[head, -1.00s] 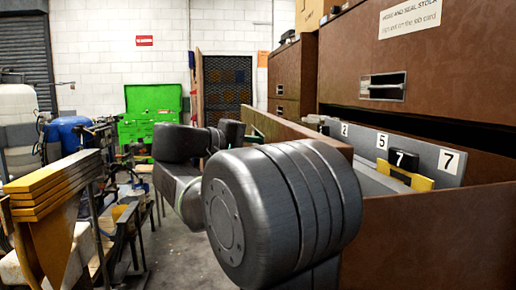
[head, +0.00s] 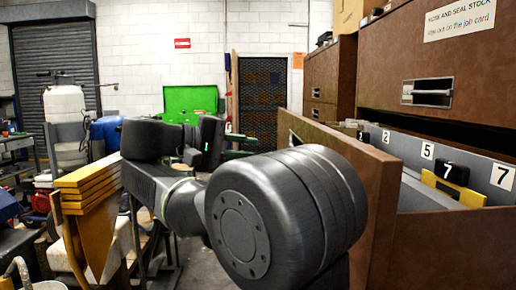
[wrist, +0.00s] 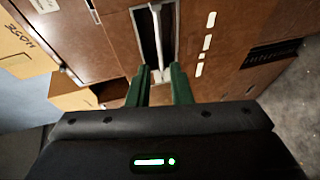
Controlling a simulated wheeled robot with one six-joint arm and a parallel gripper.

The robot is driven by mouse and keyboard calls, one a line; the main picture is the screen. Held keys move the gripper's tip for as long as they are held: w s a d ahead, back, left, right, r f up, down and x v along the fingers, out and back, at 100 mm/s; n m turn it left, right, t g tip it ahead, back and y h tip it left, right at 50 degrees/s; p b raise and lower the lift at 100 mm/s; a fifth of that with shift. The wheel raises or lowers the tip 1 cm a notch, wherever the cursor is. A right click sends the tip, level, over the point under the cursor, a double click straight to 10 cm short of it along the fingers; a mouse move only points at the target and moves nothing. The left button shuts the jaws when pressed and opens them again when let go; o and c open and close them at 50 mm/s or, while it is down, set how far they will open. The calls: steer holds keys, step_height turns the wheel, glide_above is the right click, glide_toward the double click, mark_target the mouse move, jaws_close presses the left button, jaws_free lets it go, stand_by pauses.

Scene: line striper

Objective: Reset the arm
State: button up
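My arm is bent across the middle of the head view, with its large round joint in front. My gripper (head: 238,146) is on the far side of the arm, its green fingers pointing right toward the brown cabinet. In the wrist view my gripper (wrist: 161,75) has its two green fingers apart, with a clear gap between them and nothing held. A pale bar handle in a dark recess (wrist: 154,40) shows beyond the fingertips; I cannot tell how far away it is.
An open brown drawer (head: 338,150) with numbered dividers stands at right, a yellow-and-black block (head: 453,184) in it. Stacked yellow bars (head: 90,181) and a white tank (head: 65,118) stand at left. A green chest (head: 190,100) is at the back.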

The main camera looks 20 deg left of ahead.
stand_by(0.4)
steer(key=x, duration=1.3)
steer(key=shift+w+d+f+b, duration=0.1)
steer(key=shift+w+d+b, duration=0.1)
steer(key=shift+b, duration=0.2)
